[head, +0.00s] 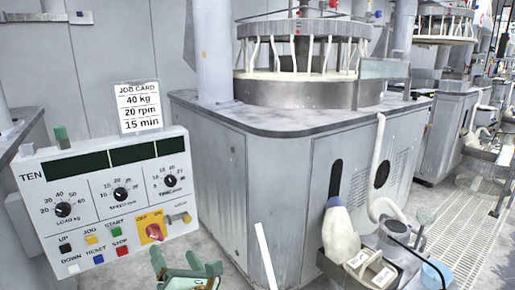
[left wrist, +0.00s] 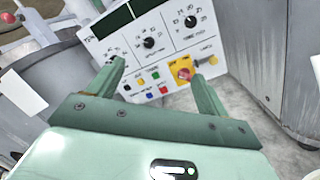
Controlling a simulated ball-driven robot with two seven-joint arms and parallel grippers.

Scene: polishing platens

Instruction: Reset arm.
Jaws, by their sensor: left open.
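A white control panel (head: 110,195) stands at the left in the head view, with dark displays, three black dials and rows of coloured buttons. Its blue button (head: 98,259) sits near the RESET label. A red knob (head: 154,231) on a yellow plate is at the lower right of the panel. The panel (left wrist: 150,72) also shows in the left wrist view, tilted, beyond the fingers. My left gripper (head: 188,265), pale green, is below the panel's lower right in the head view. Its fingers (left wrist: 157,76) are apart with nothing between them. My right gripper is not in view.
A job card (head: 138,107) reading 40 kg, 20 rpm, 15 min stands above the panel. A large grey polishing machine (head: 280,190) fills the middle. A white hose (head: 378,170) and bottle-like object (head: 340,235) are at its right. Grated floor (head: 465,225) lies farther right.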

